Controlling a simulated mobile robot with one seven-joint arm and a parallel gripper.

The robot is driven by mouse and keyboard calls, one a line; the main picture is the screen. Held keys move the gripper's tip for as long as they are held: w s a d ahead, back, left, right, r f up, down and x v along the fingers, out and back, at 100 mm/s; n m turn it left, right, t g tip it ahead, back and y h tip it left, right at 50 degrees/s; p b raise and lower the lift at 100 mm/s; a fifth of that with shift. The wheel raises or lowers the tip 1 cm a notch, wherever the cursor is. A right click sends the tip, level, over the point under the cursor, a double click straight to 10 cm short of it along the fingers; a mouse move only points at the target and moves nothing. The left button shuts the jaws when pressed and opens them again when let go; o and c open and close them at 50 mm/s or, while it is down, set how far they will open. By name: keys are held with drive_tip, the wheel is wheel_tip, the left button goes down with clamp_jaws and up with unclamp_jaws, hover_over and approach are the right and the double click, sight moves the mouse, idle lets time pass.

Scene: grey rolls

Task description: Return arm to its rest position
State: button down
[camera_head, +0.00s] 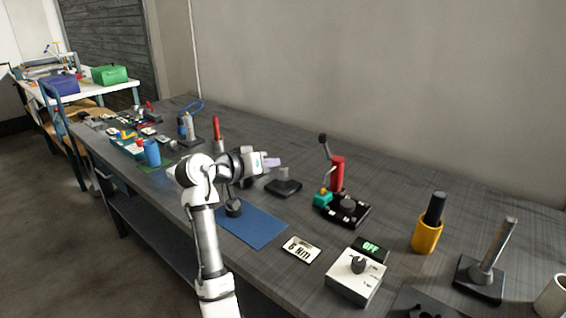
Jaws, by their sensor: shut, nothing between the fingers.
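My white arm rises from the bottom of the head view, bends at the elbow and reaches right over the dark workbench (330,232). My gripper (272,162) is at the arm's end, above the bench near a small dark stand (284,183). It is small in the picture and looks empty. It is shut. A blue mat (258,230) lies below the forearm with a dark round-based object (234,209) on its left part, partly behind the arm.
A control box (356,280), a yellow holder (427,236) and a metal post stand (488,262) are at the right. A blue cylinder (152,153) and several tools crowd the left. The wall backs the bench.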

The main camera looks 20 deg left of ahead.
drive_tip(key=shift+s+a+r, duration=0.1)
drive_tip(key=shift+s+a, duration=0.25)
drive_tip(key=shift+s, duration=0.25)
